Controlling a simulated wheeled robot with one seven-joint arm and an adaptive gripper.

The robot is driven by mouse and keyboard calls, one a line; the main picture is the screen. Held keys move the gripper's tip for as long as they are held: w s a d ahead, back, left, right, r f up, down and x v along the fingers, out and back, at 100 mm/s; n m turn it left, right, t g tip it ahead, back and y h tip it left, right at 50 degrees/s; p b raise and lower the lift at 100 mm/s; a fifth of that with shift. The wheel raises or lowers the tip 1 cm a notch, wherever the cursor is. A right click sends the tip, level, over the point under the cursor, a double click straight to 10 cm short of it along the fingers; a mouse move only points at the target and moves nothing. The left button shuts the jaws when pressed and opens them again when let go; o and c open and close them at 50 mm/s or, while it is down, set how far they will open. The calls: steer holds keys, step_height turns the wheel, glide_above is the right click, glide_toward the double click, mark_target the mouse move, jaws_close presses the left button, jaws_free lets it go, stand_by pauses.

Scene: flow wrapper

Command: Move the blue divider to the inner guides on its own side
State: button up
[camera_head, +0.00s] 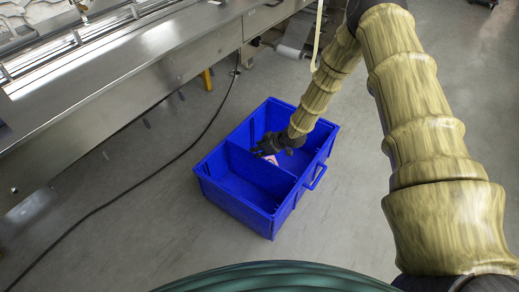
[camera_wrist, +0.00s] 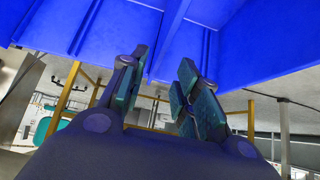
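The blue divider (camera_head: 246,164) stands upright across the middle of the blue crate (camera_head: 232,205), splitting it into two compartments. My gripper (camera_head: 262,152) reaches down into the crate from the far right, close to the divider's middle. In the wrist view my gripper (camera_wrist: 163,80) has its two teal-padded fingers apart. A thin blue upright panel edge (camera_wrist: 168,35) shows beyond the gap between them, probably the divider; I cannot tell whether the fingers touch it. Narrow ribs (camera_wrist: 88,25) run along the blue wall there. In the head view, my arm hides part of the far compartment.
The crate stands on a grey floor (camera_head: 150,225) with a handle (camera_head: 317,178) on its right side. A long steel machine (camera_head: 150,75) is at upper left, and a black cable (camera_head: 165,165) lies between it and the crate. Floor in front is clear.

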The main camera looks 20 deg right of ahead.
steer(key=v, duration=1.2)
steer(key=shift+s, duration=0.1)
steer(key=shift+f, duration=0.15)
stand_by(0.5)
